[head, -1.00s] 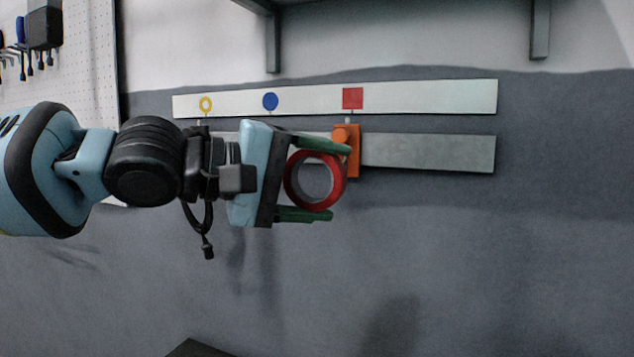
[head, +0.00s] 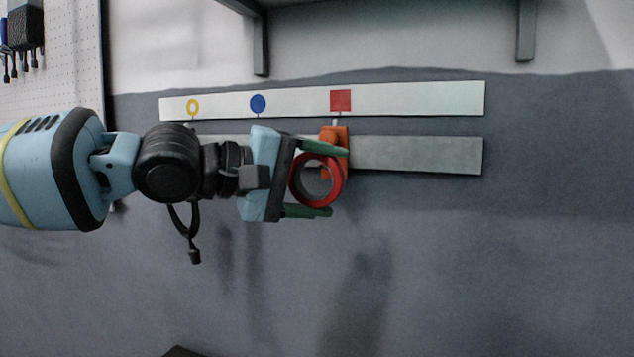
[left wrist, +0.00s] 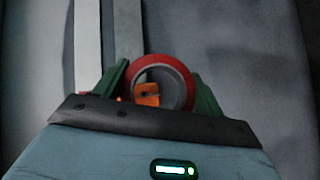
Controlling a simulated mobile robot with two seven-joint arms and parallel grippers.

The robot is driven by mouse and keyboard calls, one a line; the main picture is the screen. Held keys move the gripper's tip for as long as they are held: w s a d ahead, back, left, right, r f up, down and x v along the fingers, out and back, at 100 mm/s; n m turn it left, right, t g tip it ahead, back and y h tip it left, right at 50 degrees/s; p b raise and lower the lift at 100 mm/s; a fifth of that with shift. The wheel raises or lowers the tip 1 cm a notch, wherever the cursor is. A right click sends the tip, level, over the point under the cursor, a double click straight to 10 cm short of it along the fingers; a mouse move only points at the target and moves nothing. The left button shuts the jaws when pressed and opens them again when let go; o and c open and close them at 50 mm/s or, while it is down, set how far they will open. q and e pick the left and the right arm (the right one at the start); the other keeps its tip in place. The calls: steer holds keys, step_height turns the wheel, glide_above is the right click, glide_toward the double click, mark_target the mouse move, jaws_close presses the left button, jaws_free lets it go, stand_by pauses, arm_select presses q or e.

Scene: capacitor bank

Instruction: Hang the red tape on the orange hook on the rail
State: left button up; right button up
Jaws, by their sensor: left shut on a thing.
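The red tape (head: 319,204) is a ring with an open middle. My left gripper (head: 336,181) is shut on it, one green finger above and one below, and holds it upright before the wall. The orange hook (head: 341,138) sits on the grey rail (head: 420,155) under the red square; the tape and upper finger cover part of it. In the left wrist view the orange hook (left wrist: 148,94) shows through the hole of the red tape (left wrist: 160,58). I cannot tell whether it passes into the hole. My right gripper is not in view.
A shelf bracket (head: 526,30) hangs higher up. The rail right of the hook is bare.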

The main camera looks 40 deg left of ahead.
arm_select(q)
steer(key=shift+w+a+f+b, duration=0.15)
steer(key=shift+w+a+f, duration=0.05)
steer(key=shift+w, duration=0.6)
steer(key=shift+w+a+f+b, duration=0.15)
steer(key=shift+w+a+f, duration=0.1)
steer(key=shift+w, duration=0.5)
steer(key=shift+w+a+f+b, duration=0.15)
steer(key=shift+w+f, duration=0.05)
steer(key=shift+w, duration=0.6)
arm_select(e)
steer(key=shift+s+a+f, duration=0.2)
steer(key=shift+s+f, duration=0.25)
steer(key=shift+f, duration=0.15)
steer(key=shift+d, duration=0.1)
arm_select(q)
steer(key=o, duration=1)
steer(key=shift+o, duration=0.2)
steer(key=shift+r, duration=0.1)
